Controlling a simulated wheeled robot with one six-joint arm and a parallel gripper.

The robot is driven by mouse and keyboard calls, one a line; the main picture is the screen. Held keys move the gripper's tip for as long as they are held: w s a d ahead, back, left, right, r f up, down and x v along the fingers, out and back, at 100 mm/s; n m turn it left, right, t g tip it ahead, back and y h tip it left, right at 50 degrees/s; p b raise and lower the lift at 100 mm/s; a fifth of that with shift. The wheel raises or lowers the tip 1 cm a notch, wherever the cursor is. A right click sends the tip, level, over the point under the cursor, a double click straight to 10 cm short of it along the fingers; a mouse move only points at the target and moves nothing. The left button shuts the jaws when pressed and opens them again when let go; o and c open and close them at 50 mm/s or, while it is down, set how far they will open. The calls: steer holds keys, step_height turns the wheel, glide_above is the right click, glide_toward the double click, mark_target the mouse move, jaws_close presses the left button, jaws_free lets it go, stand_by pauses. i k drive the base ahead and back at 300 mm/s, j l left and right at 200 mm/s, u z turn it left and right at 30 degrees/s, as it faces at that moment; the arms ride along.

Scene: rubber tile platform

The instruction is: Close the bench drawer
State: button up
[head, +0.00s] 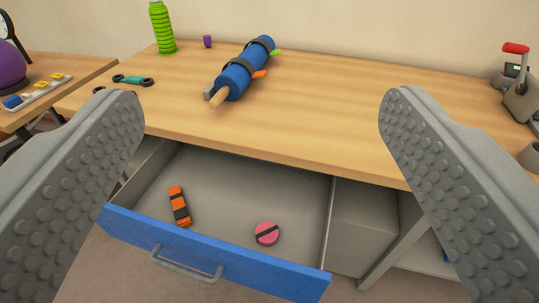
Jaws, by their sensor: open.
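The bench drawer (215,252) is pulled out from under the wooden bench top (310,120). It has a blue front panel with a grey bar handle (186,268) and a grey interior. An orange and black item (179,206) and a round pink item with a dark stripe (267,234) lie inside it. My gripper (262,110) is open and empty. Its two grey studded fingers stand wide apart at the left and right of the view, with the drawer showing between them. The left finger hides part of the bench's left side. Neither finger visibly touches the drawer.
On the bench are a blue roll with dark straps (243,71), a green bottle (162,28), a small purple cup (207,41) and a teal-and-black tool (132,80). A red-handled grey device (519,85) stands at right. Another table (62,68) is at left. Floor shows before the drawer.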

mark_target(227, 195)
steer(key=k+j+u, duration=0.2)
steer(key=j+u, duration=0.2)
steer(key=l+u, duration=0.35)
steer(key=l, duration=0.25)
steer(key=k+j+z, duration=0.35)
steer(key=k+j, duration=0.25)
